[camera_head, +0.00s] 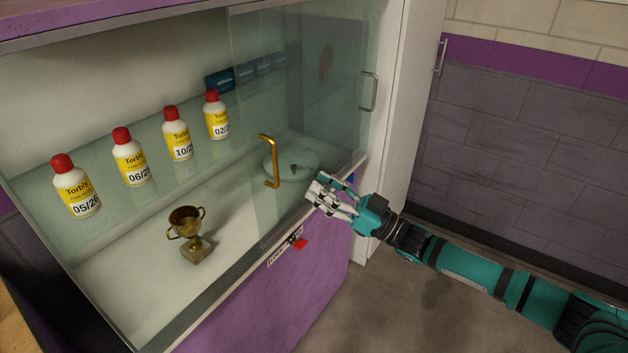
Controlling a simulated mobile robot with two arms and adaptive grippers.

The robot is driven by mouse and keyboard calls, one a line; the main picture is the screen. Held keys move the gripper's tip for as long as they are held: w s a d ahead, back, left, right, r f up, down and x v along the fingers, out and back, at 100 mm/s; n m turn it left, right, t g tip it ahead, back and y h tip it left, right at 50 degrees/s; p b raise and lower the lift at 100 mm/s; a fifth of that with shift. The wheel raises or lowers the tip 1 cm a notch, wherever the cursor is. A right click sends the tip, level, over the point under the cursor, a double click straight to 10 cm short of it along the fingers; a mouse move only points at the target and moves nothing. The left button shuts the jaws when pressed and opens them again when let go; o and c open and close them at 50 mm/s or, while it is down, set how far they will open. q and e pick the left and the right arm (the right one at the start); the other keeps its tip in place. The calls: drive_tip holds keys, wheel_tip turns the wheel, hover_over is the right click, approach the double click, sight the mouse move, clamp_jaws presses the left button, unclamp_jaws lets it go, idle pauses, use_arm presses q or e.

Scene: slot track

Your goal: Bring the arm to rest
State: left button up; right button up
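My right arm, teal and black, comes in from the lower right. My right gripper (318,193) is at its end, in front of the front edge of the cabinet, below and to the right of the gold handle. Its pale finger parts are bunched together and small in view, so I cannot tell whether it is open or shut. No object shows in it. My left gripper is not in view.
A glass-fronted cabinet has a sliding pane with a gold handle (275,161). Inside stand several yellow-labelled bottles (178,134) and a brass trophy cup (187,229). A red tag (299,244) hangs at the front edge. Open floor (400,310) lies below my arm.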

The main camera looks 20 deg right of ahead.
idle(0.4)
drive_tip(key=w+d+f+m+h, duration=0.1)
drive_tip(key=d+f+m+h, duration=0.2)
drive_tip(key=f, duration=0.8)
drive_tip(key=w+d+f+m+h, duration=0.2)
drive_tip(key=f+h, duration=0.3)
drive_tip(key=f, duration=0.5)
drive_tip(key=s+d+f+m+g+h, duration=0.15)
drive_tip(key=s+f, duration=0.25)
drive_tip(key=f, duration=0.4)
drive_tip(key=s+d+f+g+h, duration=0.1)
drive_tip(key=s+f+h, duration=0.15)
drive_tip(key=f, duration=0.45)
drive_tip(key=s+d+f+g+h, duration=0.15)
drive_tip(key=s+f, duration=0.25)
drive_tip(key=f, duration=0.4)
drive_tip(key=s+a+f+g+h, duration=0.25)
drive_tip(key=s+f+g, duration=0.35)
drive_tip(key=s+f, duration=1.2)
drive_tip(key=s+a+f+g, duration=0.2)
drive_tip(key=s+a, duration=0.1)
drive_tip(key=s, duration=0.8)
drive_tip(key=s+a+f+g, duration=0.2)
drive_tip(key=s+a, duration=0.1)
drive_tip(key=s, duration=0.9)
drive_tip(key=shift+s+f+g, duration=0.3)
drive_tip(key=shift+f+g, duration=0.05)
drive_tip(key=shift+g, duration=0.05)
